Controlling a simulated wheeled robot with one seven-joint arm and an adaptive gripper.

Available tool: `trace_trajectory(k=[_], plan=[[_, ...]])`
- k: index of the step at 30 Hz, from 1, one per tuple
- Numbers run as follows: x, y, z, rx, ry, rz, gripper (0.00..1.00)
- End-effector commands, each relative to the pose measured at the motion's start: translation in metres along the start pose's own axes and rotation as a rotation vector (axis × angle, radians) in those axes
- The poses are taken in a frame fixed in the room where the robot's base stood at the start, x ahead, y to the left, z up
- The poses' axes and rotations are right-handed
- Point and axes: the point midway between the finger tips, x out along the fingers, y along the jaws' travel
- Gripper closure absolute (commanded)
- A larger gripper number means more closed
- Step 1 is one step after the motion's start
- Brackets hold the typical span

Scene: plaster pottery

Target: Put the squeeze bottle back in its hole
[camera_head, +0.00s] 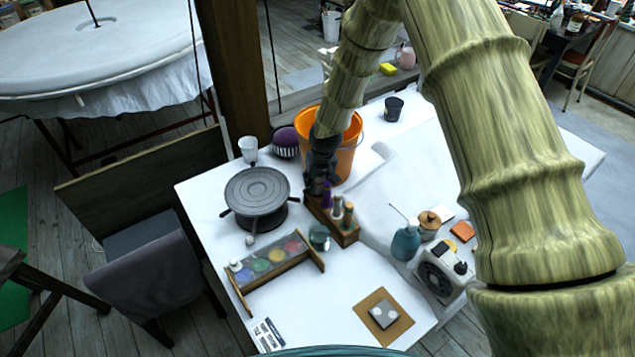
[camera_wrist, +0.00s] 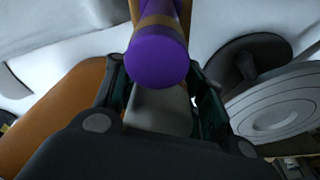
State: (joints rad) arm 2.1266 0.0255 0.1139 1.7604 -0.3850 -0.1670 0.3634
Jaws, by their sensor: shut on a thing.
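The squeeze bottle (camera_wrist: 157,58) is purple with a tan band, and its round end faces the wrist camera. My gripper (camera_head: 322,184) is shut on it, with a dark finger on each side. In the head view the purple bottle (camera_head: 327,196) shows just below my gripper, at the far left end of the wooden rack (camera_head: 347,239). The rack holds other small bottles (camera_head: 348,213) standing upright. My gripper hides the hole at that end, so I cannot tell whether the bottle's lower end is inside it or above it.
An orange bucket (camera_head: 347,158) stands right behind my gripper. A grey banding wheel (camera_head: 257,190) is to the left. A teal bottle (camera_head: 405,245) stands right of the rack.

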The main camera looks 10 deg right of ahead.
Motion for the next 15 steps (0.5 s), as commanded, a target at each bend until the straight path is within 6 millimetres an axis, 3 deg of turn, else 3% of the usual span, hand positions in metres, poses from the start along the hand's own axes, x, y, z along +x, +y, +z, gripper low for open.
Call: trace_trajectory(k=[9, 13, 15], plan=[[0.0037, 0.0002, 0.0006, 0.000, 0.000, 0.000, 0.66], [0.0034, 0.0002, 0.0005, 0.000, 0.000, 0.000, 0.39], [0.0034, 0.0002, 0.0006, 0.000, 0.000, 0.000, 0.34]])
